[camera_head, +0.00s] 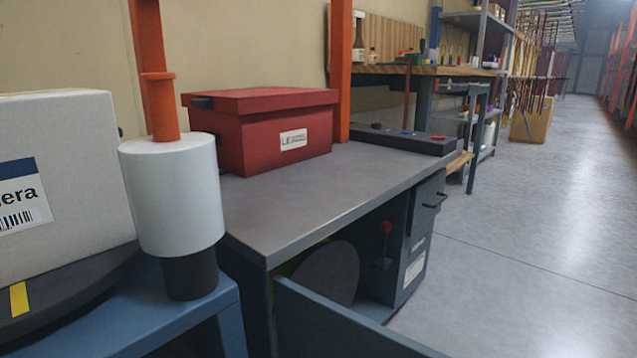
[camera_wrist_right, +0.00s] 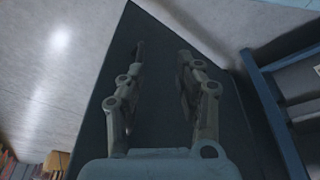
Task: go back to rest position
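My right gripper (camera_wrist_right: 161,50) shows in the right wrist view with its two fingers apart and nothing between them. It points at a dark, flat surface; I cannot tell how far off that is. Neither gripper shows in the head view, and my left gripper is in no view.
In the head view, a white box (camera_head: 70,150) stands close at the left. Beside it is a white cylinder with a dark lower end (camera_head: 175,200). A red box (camera_head: 275,130) rests on a grey workbench (camera_head: 340,185). Open floor (camera_head: 530,230) lies to the right.

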